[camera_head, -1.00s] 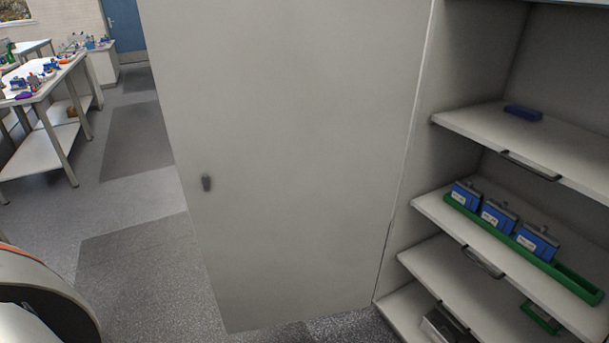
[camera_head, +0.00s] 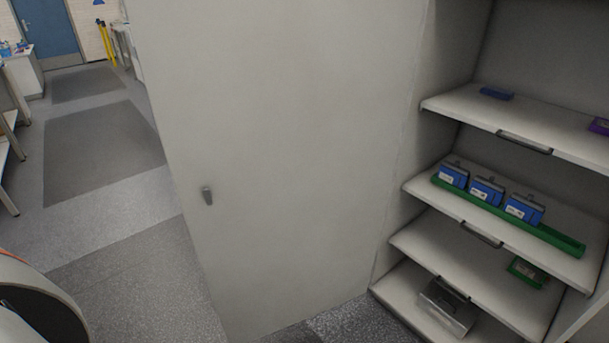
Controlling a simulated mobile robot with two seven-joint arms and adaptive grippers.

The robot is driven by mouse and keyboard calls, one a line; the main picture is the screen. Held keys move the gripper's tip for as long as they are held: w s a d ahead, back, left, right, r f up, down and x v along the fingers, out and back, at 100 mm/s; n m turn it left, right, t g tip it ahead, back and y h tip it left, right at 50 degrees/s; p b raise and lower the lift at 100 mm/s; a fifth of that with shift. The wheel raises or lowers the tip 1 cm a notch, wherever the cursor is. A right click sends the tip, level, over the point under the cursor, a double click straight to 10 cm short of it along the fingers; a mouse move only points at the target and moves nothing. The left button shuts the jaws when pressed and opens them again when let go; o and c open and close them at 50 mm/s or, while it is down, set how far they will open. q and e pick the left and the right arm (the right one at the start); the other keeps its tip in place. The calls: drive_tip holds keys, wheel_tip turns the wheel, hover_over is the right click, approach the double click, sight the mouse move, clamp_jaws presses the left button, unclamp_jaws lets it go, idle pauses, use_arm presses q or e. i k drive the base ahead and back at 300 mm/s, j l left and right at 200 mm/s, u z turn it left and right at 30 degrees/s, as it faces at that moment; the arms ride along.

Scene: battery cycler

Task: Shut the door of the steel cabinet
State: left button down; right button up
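The steel cabinet (camera_head: 397,215) stands at the right with its shelves exposed. Its pale grey door (camera_head: 285,140) is swung wide open and fills the middle of the head view. The hinge side is at the right, beside the shelves. Neither of my grippers shows. A rounded dark and white part with an orange edge at the lower left is likely my own body; nothing is seen touching the door.
Inside are a green tray (camera_head: 560,238) with several blue battery units (camera_head: 487,190), a blue item (camera_head: 496,92), a purple item (camera_head: 599,126) and a metal box (camera_head: 447,306). Open grey floor (camera_head: 120,270) lies left of the door. Benches stand at the far left.

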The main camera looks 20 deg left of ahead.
sight(291, 113)
drive_tip(key=j+z, duration=0.1)
drive_tip(key=j, duration=0.25)
drive_tip(key=k+j+z, duration=0.1)
drive_tip(key=j, duration=0.2)
drive_tip(key=k+j+z, duration=0.15)
drive_tip(key=j, duration=0.15)
drive_tip(key=j+z, duration=0.15)
drive_tip(key=j, duration=0.35)
drive_tip(key=j+z, duration=0.15)
drive_tip(key=j, duration=0.35)
drive_tip(key=j+z, duration=0.2)
drive_tip(key=j, duration=0.45)
drive_tip(key=j+z, duration=0.2)
drive_tip(key=j, duration=0.45)
drive_tip(key=k+j+z, duration=0.25)
drive_tip(key=j, duration=0.4)
drive_tip(key=j+z, duration=0.3)
drive_tip(key=j, duration=0.6)
drive_tip(key=j+z, duration=0.3)
drive_tip(key=j, duration=0.55)
drive_tip(key=k, duration=0.05)
